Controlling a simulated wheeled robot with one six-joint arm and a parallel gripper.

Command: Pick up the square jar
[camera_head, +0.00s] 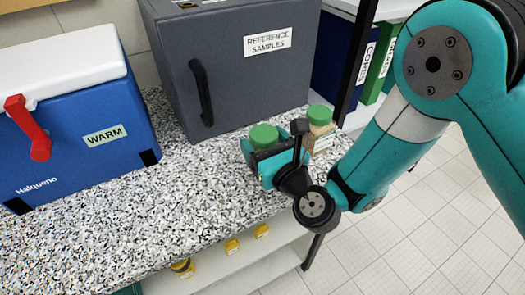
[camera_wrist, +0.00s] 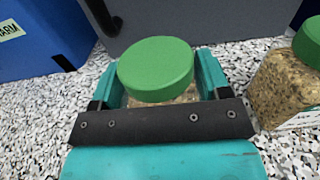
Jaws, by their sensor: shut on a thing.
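My gripper (camera_head: 268,156) is at the right part of the speckled counter. In the wrist view its teal fingers (camera_wrist: 160,76) are shut on a jar with a round green lid (camera_wrist: 155,66), one finger on each side. The held jar's lid (camera_head: 264,135) also shows in the head view. Its body is mostly hidden, so I cannot tell its shape or whether it touches the counter. A second green-lidded jar (camera_wrist: 286,88) stands just right of my gripper, with flat sides, beige grainy contents and a pale label. It also shows in the head view (camera_head: 320,129).
A grey cabinet (camera_head: 235,75) labelled "REFERENCE SAMPLES" stands close behind the jars. A blue cooler (camera_head: 75,140) with a white lid and red handle is at left. Binders (camera_head: 378,65) and a dark post are behind right. The counter's (camera_head: 165,215) left-front part is clear.

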